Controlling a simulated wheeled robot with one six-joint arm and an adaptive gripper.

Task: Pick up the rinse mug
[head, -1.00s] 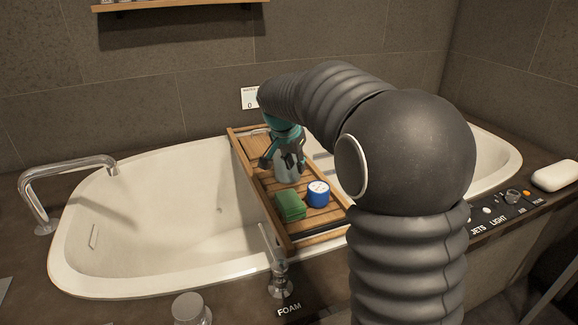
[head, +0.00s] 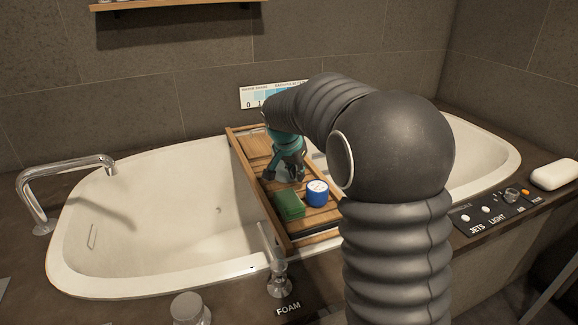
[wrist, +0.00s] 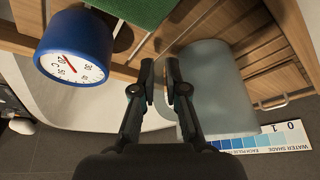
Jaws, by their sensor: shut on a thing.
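The rinse mug (wrist: 222,85) is a pale grey-blue, frosted cylinder at the right of the wrist view. I cannot tell whether the mug still touches the tray.
The tray spans the white bathtub (head: 150,215). A water shade card (head: 255,97) is behind. A tap (head: 65,175) stands left, a soap bar (head: 553,175) right.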

